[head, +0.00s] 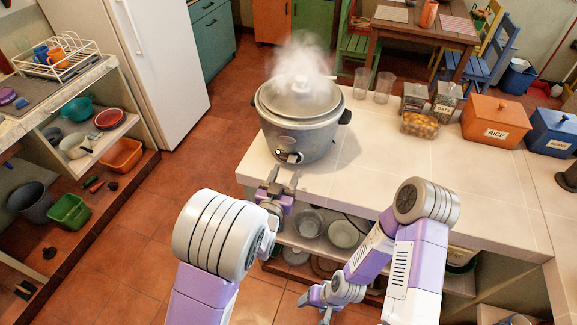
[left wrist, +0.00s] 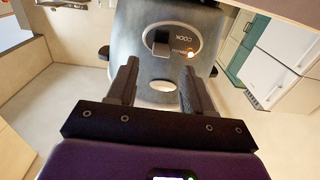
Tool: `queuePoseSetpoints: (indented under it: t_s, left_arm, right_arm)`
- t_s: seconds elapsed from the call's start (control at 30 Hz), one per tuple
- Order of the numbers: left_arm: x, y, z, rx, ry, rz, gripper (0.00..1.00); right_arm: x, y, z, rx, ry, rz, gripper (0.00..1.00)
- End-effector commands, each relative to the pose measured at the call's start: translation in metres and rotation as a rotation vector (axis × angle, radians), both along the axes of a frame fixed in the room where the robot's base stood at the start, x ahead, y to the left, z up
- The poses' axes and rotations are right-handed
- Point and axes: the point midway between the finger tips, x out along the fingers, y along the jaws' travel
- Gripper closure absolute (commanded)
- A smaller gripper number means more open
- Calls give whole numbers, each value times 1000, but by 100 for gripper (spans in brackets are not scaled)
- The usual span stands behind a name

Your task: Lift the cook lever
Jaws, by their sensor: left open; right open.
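A grey rice cooker (head: 300,133) stands on the tiled counter, with steam over its lid. Its front panel has a small dark cook lever (head: 294,157). Contact cannot be seen. My right gripper (head: 323,298) is open, low before the counter, apart from the cooker.
Clear cups (head: 385,87), jars, a snack tub (head: 419,125), an orange rice bin (head: 493,122) and a blue bin (head: 553,132) stand on the counter's right. Bowls (head: 343,233) sit on the shelf below. The counter (head: 400,175) right of the cooker is clear.

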Motion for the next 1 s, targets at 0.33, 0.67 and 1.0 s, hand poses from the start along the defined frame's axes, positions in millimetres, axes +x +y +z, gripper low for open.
queuePoseSetpoints:
  t_s: [0.33,0.67,1.0]
  left_arm:
    - [-29,11,0,0,-1,-1,49]
    - [-29,11,0,0,-1,0,49]
    - [-27,36,-46,25,148,51,49]
  right_arm:
    - [0,0,0,0,0,0,33]
    - [0,0,0,0,0,0,33]
    - [0,0,0,0,0,0,33]
